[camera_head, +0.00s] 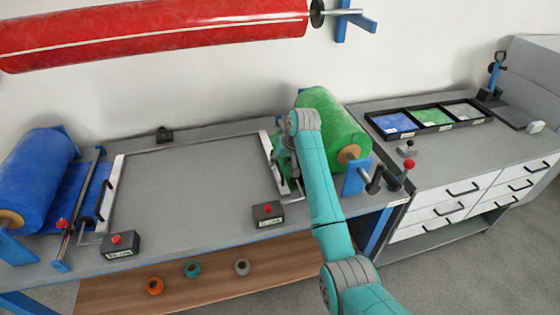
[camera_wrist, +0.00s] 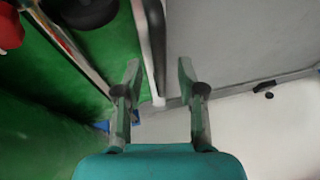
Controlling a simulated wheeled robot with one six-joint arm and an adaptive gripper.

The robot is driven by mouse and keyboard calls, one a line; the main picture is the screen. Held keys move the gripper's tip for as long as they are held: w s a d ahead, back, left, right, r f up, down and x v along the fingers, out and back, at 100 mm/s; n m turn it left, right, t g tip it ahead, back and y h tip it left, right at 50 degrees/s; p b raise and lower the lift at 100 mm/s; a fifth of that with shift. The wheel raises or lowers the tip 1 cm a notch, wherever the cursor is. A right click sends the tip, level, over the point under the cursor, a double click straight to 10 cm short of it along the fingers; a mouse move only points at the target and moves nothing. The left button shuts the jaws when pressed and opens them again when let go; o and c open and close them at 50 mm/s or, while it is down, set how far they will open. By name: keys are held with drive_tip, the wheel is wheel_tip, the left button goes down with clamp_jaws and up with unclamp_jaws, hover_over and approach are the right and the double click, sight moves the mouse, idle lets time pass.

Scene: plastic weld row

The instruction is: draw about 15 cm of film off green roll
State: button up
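The green roll (camera_head: 331,117) lies on the bench in a blue stand, right of the work surface. My gripper (camera_head: 285,160) is low at the left side of the roll, near a white bar (camera_head: 270,157); my arm hides much of this spot. Green film (camera_wrist: 95,62) lies flat left of the fingers, beside a dark and light bar (camera_wrist: 150,40). I cannot tell if the fingers touch anything.
A blue roll (camera_head: 38,175) stands at the left end. Boxes with red buttons stand at the front edge, one left (camera_head: 120,244) and one right (camera_head: 268,213). A black tray (camera_head: 368,118) with coloured compartments is at right. The middle bench surface (camera_head: 190,190) is clear.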

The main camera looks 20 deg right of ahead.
clamp_jaws()
drive_tip(key=shift+a, duration=0.15)
drive_tip(key=a, duration=1.2)
unclamp_jaws()
drive_tip(key=shift+d, duration=0.1)
drive_tip(key=shift+r, duration=0.1)
drive_tip(key=v, duration=1.1)
drive_tip(key=shift+s+r, duration=0.15)
drive_tip(key=shift+r, duration=0.25)
